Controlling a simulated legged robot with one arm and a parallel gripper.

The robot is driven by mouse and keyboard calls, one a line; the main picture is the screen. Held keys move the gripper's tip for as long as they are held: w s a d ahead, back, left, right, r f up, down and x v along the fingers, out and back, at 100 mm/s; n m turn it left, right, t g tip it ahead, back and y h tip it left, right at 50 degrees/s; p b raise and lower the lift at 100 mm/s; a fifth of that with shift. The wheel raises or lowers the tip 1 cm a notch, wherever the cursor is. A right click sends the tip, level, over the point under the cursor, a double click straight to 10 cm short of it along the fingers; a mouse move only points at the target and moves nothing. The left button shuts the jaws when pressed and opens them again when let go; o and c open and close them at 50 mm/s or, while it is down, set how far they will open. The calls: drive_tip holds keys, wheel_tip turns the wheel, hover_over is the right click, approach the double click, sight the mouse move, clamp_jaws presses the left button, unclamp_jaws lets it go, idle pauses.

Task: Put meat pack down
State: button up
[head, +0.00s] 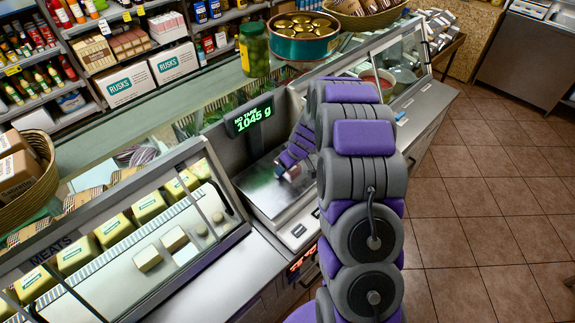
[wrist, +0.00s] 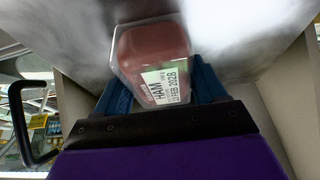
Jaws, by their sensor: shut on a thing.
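The meat pack (wrist: 150,48) is a clear-wrapped pink-red block with a white and green label reading HAM. In the wrist view it sits between the blue fingers of my gripper (wrist: 162,80), which is shut on it. In the head view my gripper (head: 287,167) is low over the metal plate of the scale (head: 257,190), with its fingers pointing down and left. The pack is mostly hidden there by my gripper and arm. The scale's display (head: 248,120) reads NO TARE and 1045 g. I cannot tell if the pack touches the plate.
A glass meat case (head: 130,235) with yellow packs stands at left. A pickle jar (head: 254,50) and a round tin of cans (head: 303,37) stand on the counter behind the scale. A wicker basket (head: 40,190) is at far left. Tiled floor (head: 490,200) at right is clear.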

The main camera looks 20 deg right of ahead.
drive_tip(key=shift+a, duration=0.3)
drive_tip(key=o, duration=1.2)
drive_tip(key=a, duration=0.3)
drive_tip(key=shift+a+r, duration=0.1)
drive_tip(key=shift+a, duration=0.1)
drive_tip(key=shift+s+d+r, duration=0.1)
drive_tip(key=shift+d+r, duration=0.2)
drive_tip(key=shift+d, duration=0.6)
drive_tip(key=shift+s+d+r, duration=0.1)
drive_tip(key=shift+d+r, duration=0.15)
drive_tip(key=shift+d, duration=0.65)
drive_tip(key=v, duration=1.1)
drive_tip(key=s+a+r+g, duration=0.2)
drive_tip(key=s+a+r, duration=0.6)
drive_tip(key=s+a, duration=0.4)
drive_tip(key=s+r+m+g, duration=0.1)
drive_tip(key=s, duration=0.8)
drive_tip(key=s+a+r+m+g+h, duration=0.1)
drive_tip(key=s+m, duration=0.1)
drive_tip(key=s, duration=0.7)
drive_tip(key=s+a+r+m+g, duration=0.1)
drive_tip(key=s+r+g, duration=0.1)
drive_tip(key=s, duration=0.7)
drive_tip(key=shift+s+a+h+p, duration=0.25)
drive_tip(key=shift+h+p, duration=0.1)
drive_tip(key=shift+h, duration=0.05)
